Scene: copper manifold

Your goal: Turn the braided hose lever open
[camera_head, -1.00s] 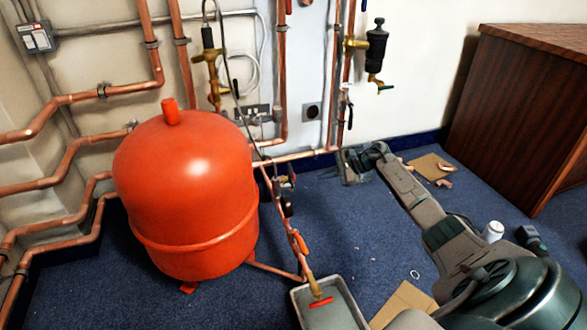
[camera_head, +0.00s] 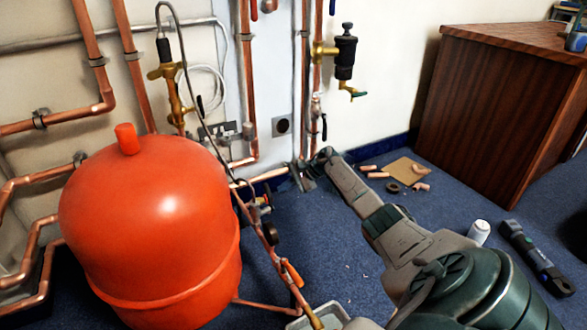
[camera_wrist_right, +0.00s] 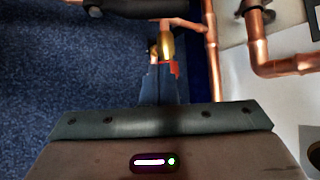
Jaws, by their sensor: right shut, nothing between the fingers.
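Small valve fittings (camera_head: 262,212) sit on the copper pipe right of the tank, near the hose's lower run; I cannot tell which lever belongs to the hose. My right gripper (camera_head: 302,178) is shut and empty, low by the wall pipes. In the wrist view its fingertips (camera_wrist_right: 165,72) point at a brass fitting (camera_wrist_right: 166,45) with a red part (camera_wrist_right: 174,68); contact is unclear. My left gripper is out of view.
The orange tank (camera_head: 150,215) fills the left. Copper pipes (camera_head: 250,80) run up the wall. A grey tray (camera_head: 325,318) stands at the bottom. Cardboard (camera_head: 405,170) with copper offcuts, a white can (camera_head: 479,233) and a dark tool (camera_head: 535,257) lie right, near a wooden cabinet (camera_head: 490,100).

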